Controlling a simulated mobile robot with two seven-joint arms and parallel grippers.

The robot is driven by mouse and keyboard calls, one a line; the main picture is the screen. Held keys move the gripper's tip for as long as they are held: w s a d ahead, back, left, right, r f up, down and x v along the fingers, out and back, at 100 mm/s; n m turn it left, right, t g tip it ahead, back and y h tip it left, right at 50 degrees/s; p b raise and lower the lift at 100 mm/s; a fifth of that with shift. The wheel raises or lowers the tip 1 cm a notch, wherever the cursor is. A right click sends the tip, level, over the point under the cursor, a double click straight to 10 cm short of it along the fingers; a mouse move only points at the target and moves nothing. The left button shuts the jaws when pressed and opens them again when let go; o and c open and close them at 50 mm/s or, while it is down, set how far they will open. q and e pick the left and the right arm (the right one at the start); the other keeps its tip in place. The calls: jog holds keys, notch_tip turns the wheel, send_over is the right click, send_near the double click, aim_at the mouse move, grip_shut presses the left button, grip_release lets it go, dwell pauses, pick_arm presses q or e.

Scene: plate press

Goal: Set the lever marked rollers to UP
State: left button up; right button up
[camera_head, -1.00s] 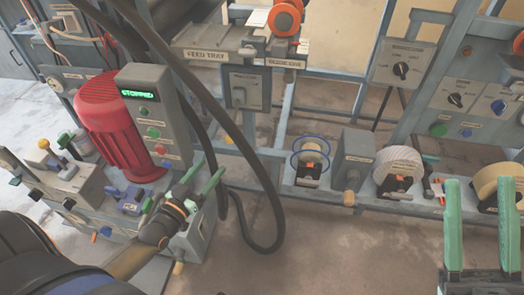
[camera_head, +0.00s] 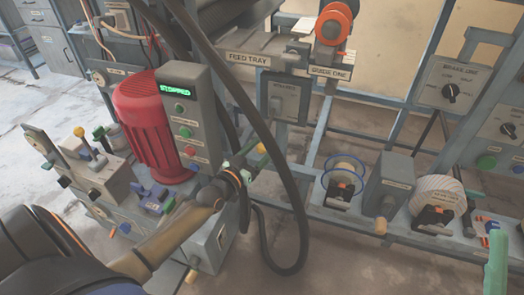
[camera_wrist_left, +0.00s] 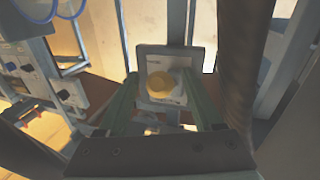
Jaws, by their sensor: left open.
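The grey box (camera_head: 287,97), whose small label seems to read rollers, hangs under the feed tray in the head view. A yellow knob (camera_head: 262,148) shows below it, near my left gripper (camera_head: 246,166). In the left wrist view the yellow knob (camera_wrist_left: 160,85) sits between the green fingers of my left gripper (camera_wrist_left: 160,77), in front of a pale panel (camera_wrist_left: 178,57). The fingers are apart, one on each side of the knob; I cannot tell whether they touch it. The lever's setting is not readable. One finger of my right gripper (camera_head: 496,265) shows at the right edge.
A thick black hose (camera_head: 262,125) loops down close to my left gripper. A red motor (camera_head: 150,125) and a control box reading STOPPED (camera_head: 187,105) stand left of it. A blue-ringed spool (camera_head: 343,178) and a grey box (camera_head: 390,185) sit on the rail to the right.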

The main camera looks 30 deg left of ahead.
pick_arm(q)
jog(key=shift+w, duration=0.15)
grip_shut()
dwell(0.5)
dwell(0.9)
